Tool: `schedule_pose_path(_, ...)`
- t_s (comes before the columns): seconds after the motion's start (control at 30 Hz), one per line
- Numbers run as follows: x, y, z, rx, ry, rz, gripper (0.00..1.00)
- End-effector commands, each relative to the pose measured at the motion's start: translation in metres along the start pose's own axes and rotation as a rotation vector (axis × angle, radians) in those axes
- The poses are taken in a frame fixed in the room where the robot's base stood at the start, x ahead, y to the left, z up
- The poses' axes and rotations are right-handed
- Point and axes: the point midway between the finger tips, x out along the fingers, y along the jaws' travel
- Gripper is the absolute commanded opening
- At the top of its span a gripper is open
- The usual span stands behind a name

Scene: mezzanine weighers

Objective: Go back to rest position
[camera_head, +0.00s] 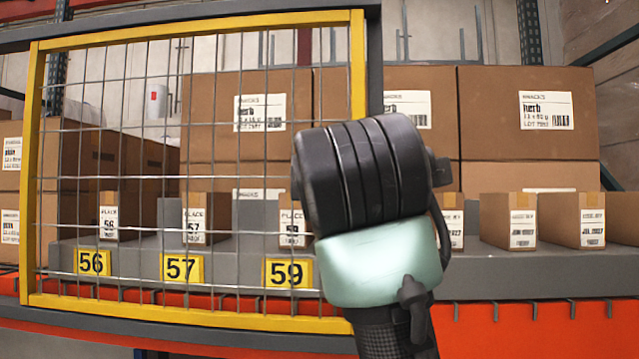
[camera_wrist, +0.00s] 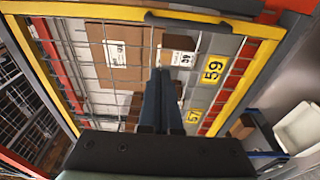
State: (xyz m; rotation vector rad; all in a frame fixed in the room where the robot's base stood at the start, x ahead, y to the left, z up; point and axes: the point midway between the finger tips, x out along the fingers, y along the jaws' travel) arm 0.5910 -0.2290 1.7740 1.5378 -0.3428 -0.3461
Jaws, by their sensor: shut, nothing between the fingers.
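My arm (camera_head: 375,200) rises in front of the shelf in the head view, black and pale green, and hides part of the shelf's middle. My gripper's fingers are not distinguishable in the head view. In the wrist view my gripper (camera_wrist: 160,78) shows as two dark fingers lying together, shut with nothing between them. It points toward a yellow-framed wire mesh panel (camera_wrist: 110,52), with boxes behind the mesh. I cannot tell the exact gap between the fingertips and the mesh.
The yellow-framed mesh (camera_head: 33,180) covers the left bays, labelled 56 (camera_head: 93,262), 57 (camera_head: 182,268) and 59 (camera_head: 288,273). Small cartons (camera_head: 578,218) stand on the open grey shelf at right, with large cartons (camera_head: 525,112) behind. An orange beam (camera_head: 540,325) runs below. A white bin (camera_wrist: 298,128) stands at right in the wrist view.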

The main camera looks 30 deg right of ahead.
Motion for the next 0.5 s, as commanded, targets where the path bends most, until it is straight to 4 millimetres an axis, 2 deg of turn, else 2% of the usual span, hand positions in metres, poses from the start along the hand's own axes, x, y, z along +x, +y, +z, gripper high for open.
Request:
schedule_pose_path(0.27,0.001,0.000,-0.001,0.000,0.000,0.000,0.00)
schedule_pose_path(0.37,-0.005,-0.017,-0.025,0.105,0.058,0.046,0.00)
schedule_pose_path(0.47,-0.022,-0.041,-0.064,0.329,0.173,0.132,0.00)
schedule_pose_path(0.5,-0.034,-0.051,-0.081,0.443,0.234,0.169,0.00)
